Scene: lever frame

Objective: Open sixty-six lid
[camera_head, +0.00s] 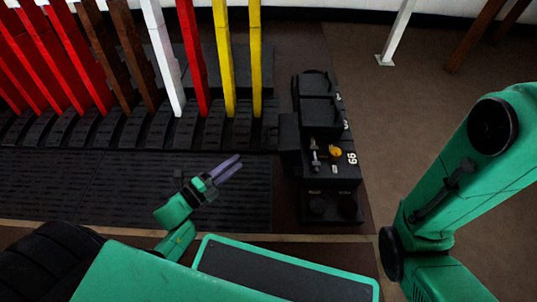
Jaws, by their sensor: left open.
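My right gripper is not in view; only the green right arm shows.
A row of tall levers, red (194,60), brown, white (163,55) and yellow (223,60), rises behind the left gripper. A dark ribbed floor plate (110,180) lies before them. Brown floor (400,120) is open right of the unit. A white post (396,35) stands at the back.

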